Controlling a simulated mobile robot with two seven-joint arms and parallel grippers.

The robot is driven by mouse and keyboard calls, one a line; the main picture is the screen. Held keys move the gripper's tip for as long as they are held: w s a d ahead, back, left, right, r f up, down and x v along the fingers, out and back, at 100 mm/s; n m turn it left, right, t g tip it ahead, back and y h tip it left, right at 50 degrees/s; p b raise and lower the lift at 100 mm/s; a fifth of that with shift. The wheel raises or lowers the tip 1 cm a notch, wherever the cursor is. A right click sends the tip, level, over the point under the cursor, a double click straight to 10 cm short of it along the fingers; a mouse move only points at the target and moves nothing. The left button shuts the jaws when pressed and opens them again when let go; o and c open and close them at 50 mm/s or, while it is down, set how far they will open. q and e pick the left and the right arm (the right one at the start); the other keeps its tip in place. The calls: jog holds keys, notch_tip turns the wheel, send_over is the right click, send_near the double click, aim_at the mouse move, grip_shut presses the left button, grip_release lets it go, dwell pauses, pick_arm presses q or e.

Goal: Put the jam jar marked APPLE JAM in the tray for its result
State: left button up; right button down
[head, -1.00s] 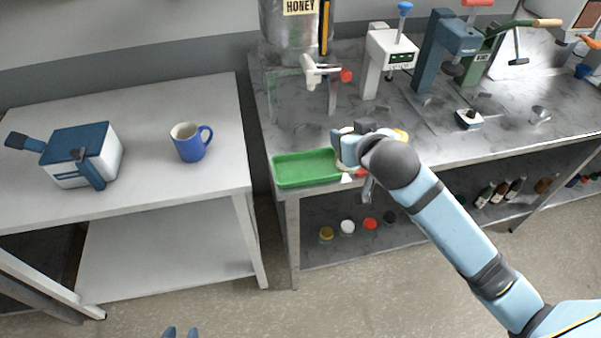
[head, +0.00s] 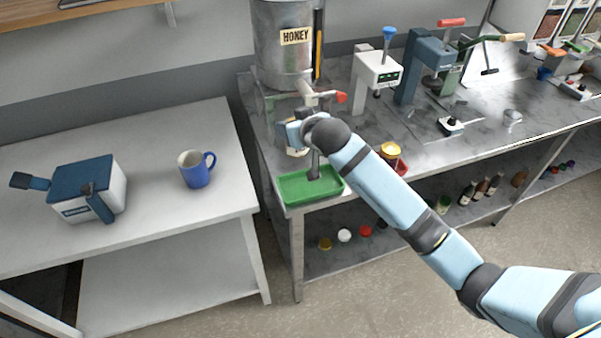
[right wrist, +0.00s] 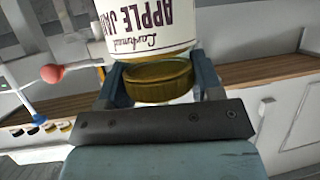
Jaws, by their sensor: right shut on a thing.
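My right gripper (head: 294,134) is shut on the gold lid (right wrist: 160,80) of a jam jar. The jar's white label (right wrist: 150,22) reads APPLE JAM, upside down in the right wrist view. In the head view the jar (head: 297,152) is mostly hidden by the gripper and wrist, at the back edge of the green tray (head: 290,198); I cannot tell its height above it. The visible part of the green tray is empty. A red tray (head: 404,169) sits to its right, partly hidden by my arm, with a yellow-lidded jar (head: 390,152) at it. My left gripper is out of view.
A honey tank (head: 283,50) with a red-handled tap (head: 341,97) stands close behind the gripper. A white press-like device (head: 376,72) and other tools stand to the right. A blue mug (head: 195,172) and a blue-white machine (head: 90,190) are on the left table.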

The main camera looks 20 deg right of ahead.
notch_tip(320, 180, down, 15)
jog(key=shift+f+p, duration=0.2)
jog(key=shift+p, duration=0.35)
jog(key=shift+a+f, duration=0.1)
jog(key=shift+f, duration=0.05)
jog(key=shift+c, duration=1.4)
grip_release()
jog(key=b+v, duration=0.1)
jog(key=v, duration=1.1)
jog(key=s+f, duration=0.7)
jog(key=s, duration=0.5)
jog(key=s+f+g, duration=0.1)
jog(key=s+f, duration=0.7)
jog(key=s, duration=0.4)
jog(key=shift+f+n+g+y, duration=0.15)
jog(key=shift+n+g+y, duration=0.15)
jog(key=shift+y, duration=0.1)
